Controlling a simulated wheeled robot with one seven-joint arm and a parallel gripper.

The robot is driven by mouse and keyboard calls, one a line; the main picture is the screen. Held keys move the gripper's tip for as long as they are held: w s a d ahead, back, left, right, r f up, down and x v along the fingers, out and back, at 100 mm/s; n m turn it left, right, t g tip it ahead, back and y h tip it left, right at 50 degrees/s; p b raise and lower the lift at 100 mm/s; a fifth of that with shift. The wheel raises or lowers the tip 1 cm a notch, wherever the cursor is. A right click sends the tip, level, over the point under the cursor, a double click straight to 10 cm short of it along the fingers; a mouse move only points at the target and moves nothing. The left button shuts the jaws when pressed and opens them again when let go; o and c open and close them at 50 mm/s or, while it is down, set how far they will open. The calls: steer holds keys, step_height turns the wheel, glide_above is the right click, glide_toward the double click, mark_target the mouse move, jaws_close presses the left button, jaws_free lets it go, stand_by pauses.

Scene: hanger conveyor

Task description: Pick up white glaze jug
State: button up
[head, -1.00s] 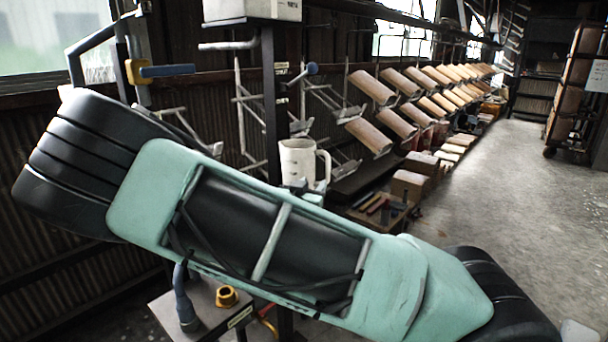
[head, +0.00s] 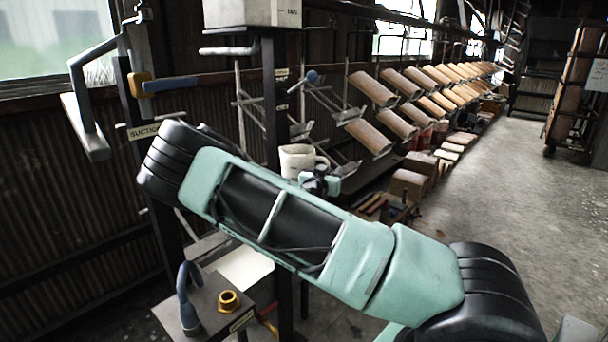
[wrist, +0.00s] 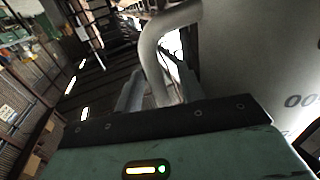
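The white glaze jug (head: 296,160) stands upright behind my arm in the head view; its lower part is hidden. My gripper (head: 324,184) is at the jug's right, handle side. In the wrist view the jug's pale wall (wrist: 255,65) fills the right, with dark numbers on it. Its curved handle (wrist: 155,50) comes down in front of the fingers. My gripper's grey fingers (wrist: 158,92) are apart, one on each side of the handle. A firm grip on it does not show.
A dark post (head: 270,100) rises beside the jug, with a white box (head: 250,12) above. Racks of brown tiles (head: 375,90) run back to the right. A small stand (head: 212,300) holds a yellow ring (head: 229,300). The floor at right is open.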

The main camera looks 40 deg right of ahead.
steer(key=shift+w+d, duration=0.15)
steer(key=shift+d, duration=0.15)
jaws_close()
stand_by(1.1)
steer(key=shift+r, duration=0.15)
